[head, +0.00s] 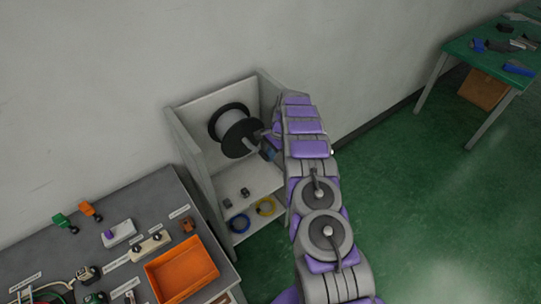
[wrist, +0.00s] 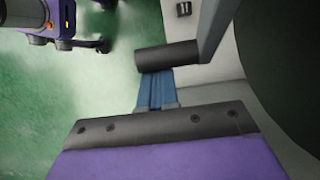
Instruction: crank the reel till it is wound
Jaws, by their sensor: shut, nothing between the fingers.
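The reel (head: 236,131), with black flanges and a pale wound middle, sits in the upper part of a grey open-fronted cabinet. In the wrist view its dark flange (wrist: 291,60) fills the right edge. The crank's black cylindrical handle (wrist: 168,56) sits on a grey crank arm (wrist: 216,28). My gripper (head: 267,153) is at the right front of the reel. In the wrist view the blue fingers of my gripper (wrist: 157,78) are shut, with their tips at the handle's near side, not around it. Whether they touch it is unclear. My arm hides the cabinet's right side.
A grey bench (head: 150,190) with an orange tray (head: 181,268) stands at left. Green floor (head: 430,190) is open at right, before a green table (head: 487,52).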

